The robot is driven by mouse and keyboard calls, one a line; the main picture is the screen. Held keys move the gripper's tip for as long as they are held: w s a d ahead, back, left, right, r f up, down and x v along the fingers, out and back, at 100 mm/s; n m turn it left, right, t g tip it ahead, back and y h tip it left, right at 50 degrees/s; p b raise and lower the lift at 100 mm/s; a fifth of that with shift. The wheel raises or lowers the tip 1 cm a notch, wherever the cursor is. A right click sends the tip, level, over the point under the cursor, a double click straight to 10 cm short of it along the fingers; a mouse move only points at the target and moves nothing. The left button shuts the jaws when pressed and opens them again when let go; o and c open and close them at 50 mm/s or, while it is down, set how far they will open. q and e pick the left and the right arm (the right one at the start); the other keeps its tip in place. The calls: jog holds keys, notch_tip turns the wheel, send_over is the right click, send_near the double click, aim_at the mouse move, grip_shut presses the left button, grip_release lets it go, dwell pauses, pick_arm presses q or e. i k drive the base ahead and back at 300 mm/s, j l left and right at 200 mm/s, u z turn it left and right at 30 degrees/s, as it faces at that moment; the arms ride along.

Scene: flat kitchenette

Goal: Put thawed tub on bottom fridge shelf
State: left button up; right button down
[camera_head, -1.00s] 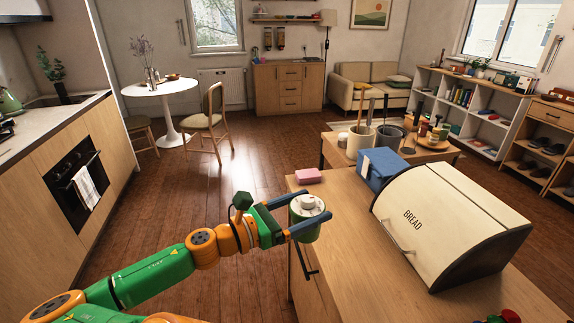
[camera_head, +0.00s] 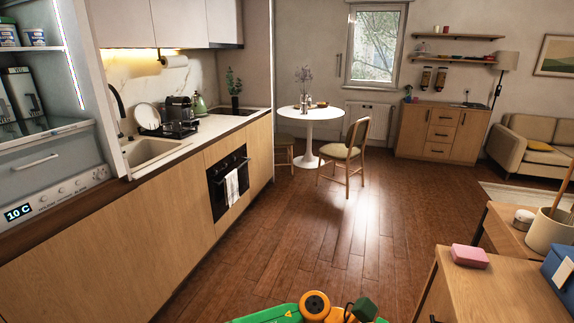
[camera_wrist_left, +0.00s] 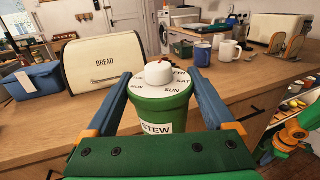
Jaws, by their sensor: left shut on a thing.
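A green tub (camera_wrist_left: 160,112) labelled STEW, with a white weekday-marked lid and a white knob, fills the middle of the left wrist view. My left gripper (camera_wrist_left: 160,76) is shut on the tub, one blue finger along each side. The tub looks upright. In the head view only a green and orange piece of my left arm shows at the bottom edge; the gripper and tub are out of that picture. The fridge (camera_head: 62,162) stands at the far left, its display reading 10 C. Tubs sit on an upper shelf, with dark cartons below. My right gripper is not seen.
The counter with sink (camera_head: 155,150) and oven (camera_head: 229,182) runs along the left. Wooden floor (camera_head: 290,240) is clear in the middle. A cabinet with a pink block (camera_head: 469,256) stands at lower right. The left wrist view shows a bread box (camera_wrist_left: 108,65) and mugs behind the tub.

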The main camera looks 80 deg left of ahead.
aim_at(33, 126)
jog(key=j+u, duration=0.45)
jog(key=i+j+u, duration=0.1)
jog(key=j+u, duration=0.3)
jog(key=i+j+u, duration=0.15)
jog(key=j+u, duration=0.3)
jog(key=i+j+u, duration=0.2)
jog(key=u, duration=0.25)
jog(key=i+j+u, duration=0.25)
jog(key=u, duration=0.15)
jog(key=i+j+u, duration=0.3)
jog(key=u, duration=0.15)
jog(key=i+j+u, duration=0.1)
jog(key=i+u, duration=0.15)
jog(key=u, duration=0.2)
jog(key=i+u, duration=0.3)
jog(key=u, duration=0.15)
